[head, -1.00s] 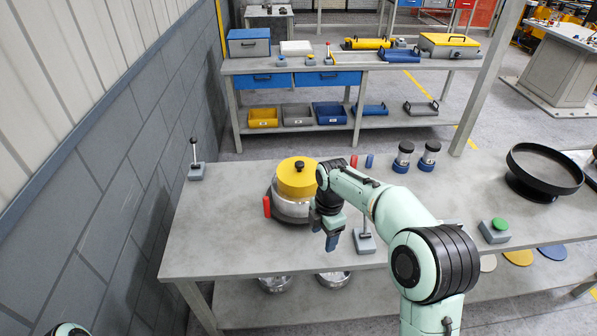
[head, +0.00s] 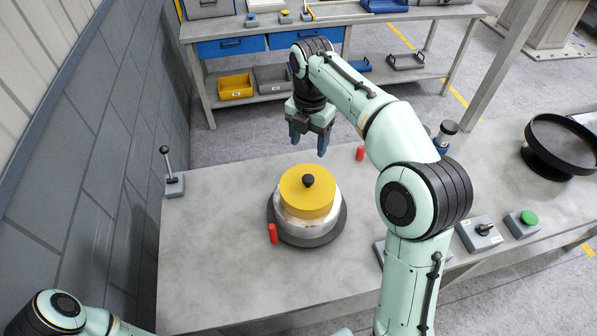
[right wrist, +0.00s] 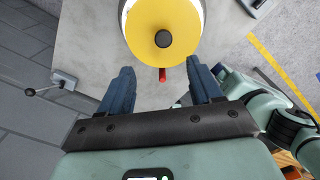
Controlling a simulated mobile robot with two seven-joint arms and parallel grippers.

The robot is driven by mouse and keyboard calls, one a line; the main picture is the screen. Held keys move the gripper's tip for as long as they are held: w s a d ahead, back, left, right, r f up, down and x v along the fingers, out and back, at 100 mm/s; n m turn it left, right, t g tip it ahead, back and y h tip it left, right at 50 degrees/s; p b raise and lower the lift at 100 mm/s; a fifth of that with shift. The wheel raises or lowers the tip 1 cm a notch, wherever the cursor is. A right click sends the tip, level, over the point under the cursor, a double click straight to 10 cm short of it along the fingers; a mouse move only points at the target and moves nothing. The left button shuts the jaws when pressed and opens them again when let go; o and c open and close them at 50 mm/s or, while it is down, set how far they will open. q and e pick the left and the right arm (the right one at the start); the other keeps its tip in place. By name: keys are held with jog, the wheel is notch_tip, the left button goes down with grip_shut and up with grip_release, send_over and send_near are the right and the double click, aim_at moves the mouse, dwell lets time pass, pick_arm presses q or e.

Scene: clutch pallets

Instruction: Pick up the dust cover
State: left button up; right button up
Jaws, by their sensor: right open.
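The dust cover looks to be the yellow round cap (head: 300,197) with a black knob (head: 308,181) on top. It sits on a silver cylinder (head: 312,222) on a dark round base (head: 338,232). My right gripper (head: 309,142) is open and empty, above and behind the cap in the head view, fingers pointing down and apart from it. In the right wrist view the cap (right wrist: 150,38) and its knob (right wrist: 163,39) lie ahead of the two spread fingers (right wrist: 160,85). Part of my left arm shows at the lower left; its gripper is out of view.
A lever box (head: 175,187) is at the table's left edge. A black dish (head: 560,145), a switch box (head: 480,233) and a green button box (head: 522,224) are right.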

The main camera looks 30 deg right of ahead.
jog(key=b, duration=0.2)
send_over(308, 178)
jog(key=f, duration=0.7)
jog(key=shift+s+d+f, duration=0.1)
jog(key=shift+s+f, duration=0.1)
jog(key=shift+w+f, duration=0.15)
jog(key=shift+f, duration=0.3)
notch_tip(308, 178, down, 5)
jog(key=shift+r+b, duration=0.1)
jog(key=shift+b, duration=0.2)
pick_arm(q)
jog(key=s+f, duration=0.3)
jog(key=s, duration=0.1)
jog(key=shift+f, duration=0.3)
pick_arm(e)
grip_shut()
